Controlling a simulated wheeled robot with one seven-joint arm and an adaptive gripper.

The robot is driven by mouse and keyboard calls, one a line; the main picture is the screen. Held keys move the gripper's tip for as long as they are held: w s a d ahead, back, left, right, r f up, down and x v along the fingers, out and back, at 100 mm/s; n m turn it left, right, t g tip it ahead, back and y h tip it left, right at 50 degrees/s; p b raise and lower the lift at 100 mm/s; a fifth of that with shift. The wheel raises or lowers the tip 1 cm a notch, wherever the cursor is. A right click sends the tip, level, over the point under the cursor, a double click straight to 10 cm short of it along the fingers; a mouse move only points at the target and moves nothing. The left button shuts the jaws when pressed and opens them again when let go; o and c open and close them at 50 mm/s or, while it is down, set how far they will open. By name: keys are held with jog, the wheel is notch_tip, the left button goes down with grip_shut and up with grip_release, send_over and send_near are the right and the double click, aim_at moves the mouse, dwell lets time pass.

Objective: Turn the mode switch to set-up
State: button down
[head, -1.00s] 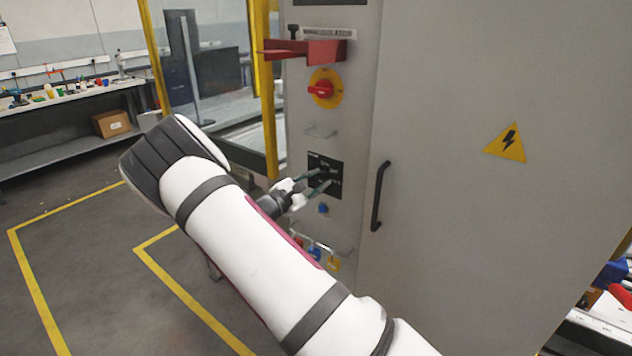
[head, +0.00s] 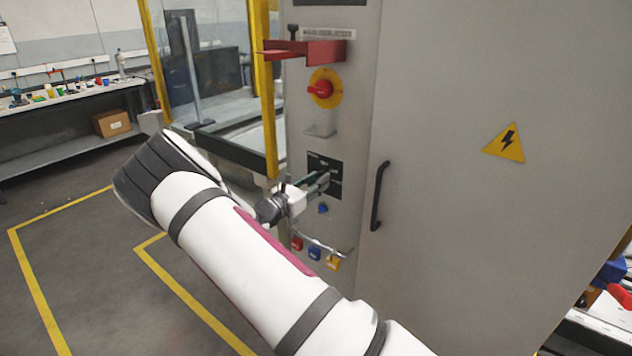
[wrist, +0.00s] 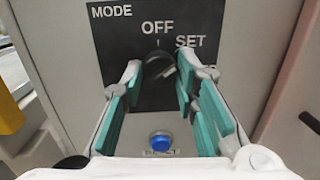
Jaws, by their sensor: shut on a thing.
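The mode switch is a dark knob (wrist: 157,68) on a black plate (wrist: 112,42) marked MODE, OFF and SET; the rest of the lettering is covered. My gripper (wrist: 160,78) is shut on the knob, its teal-padded fingers on either side of it. The knob sits below the OFF mark, but I cannot tell exactly where it points. In the head view the black plate (head: 333,163) is on the grey cabinet front, and my gripper (head: 324,180) reaches it from the lower left, hiding the knob.
A blue button (wrist: 161,141) sits just below the plate. Above are a red-and-yellow rotary isolator (head: 322,88) and a protruding red bracket (head: 310,50). Small coloured padlocks (head: 315,253) hang on a rail below. A black door handle (head: 379,195) stands to the right.

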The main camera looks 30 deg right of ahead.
jog(key=shift+w+n, duration=0.1)
jog(key=shift+n, duration=0.6)
jog(key=c, duration=1.3)
grip_release()
jog(key=v, duration=1.2)
jog(key=shift+f, duration=0.1)
